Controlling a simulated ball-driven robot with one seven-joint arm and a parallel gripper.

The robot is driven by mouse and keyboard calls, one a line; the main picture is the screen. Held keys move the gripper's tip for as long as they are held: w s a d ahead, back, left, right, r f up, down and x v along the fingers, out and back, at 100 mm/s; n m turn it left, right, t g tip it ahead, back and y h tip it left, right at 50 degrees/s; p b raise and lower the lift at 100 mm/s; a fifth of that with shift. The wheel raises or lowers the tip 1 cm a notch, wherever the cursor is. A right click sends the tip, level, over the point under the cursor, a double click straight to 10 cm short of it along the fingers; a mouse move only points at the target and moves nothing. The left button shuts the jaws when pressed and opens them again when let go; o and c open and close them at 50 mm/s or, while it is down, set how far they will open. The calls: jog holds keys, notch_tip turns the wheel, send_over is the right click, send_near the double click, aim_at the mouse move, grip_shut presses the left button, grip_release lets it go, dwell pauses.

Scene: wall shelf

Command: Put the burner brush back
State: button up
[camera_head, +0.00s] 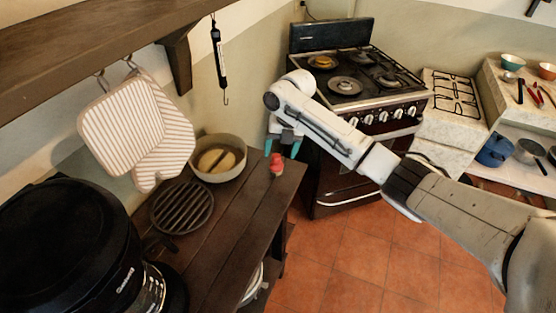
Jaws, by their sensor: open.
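My gripper (283,147) has teal fingertips spread apart and points down above the far right corner of the wooden counter. A small red object (277,162) stands on the counter just below and between the fingertips, apart from them as far as I can see. It may be the burner brush, but it is too small to tell. Nothing shows between the fingers.
A wooden counter (215,235) holds a pan (219,170), a round grate (182,207) and a black appliance (65,250). Striped potholders (122,125) and a black hanging scale (218,60) hang from the wall shelf (90,45). A stove (350,110) stands behind my arm.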

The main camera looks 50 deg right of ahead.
notch_tip(320, 180, up, 6)
jog(key=shift+s+d+r+b, duration=0.2)
jog(key=shift+s+d+b, duration=0.1)
jog(key=shift+s+d, duration=0.15)
dwell(0.3)
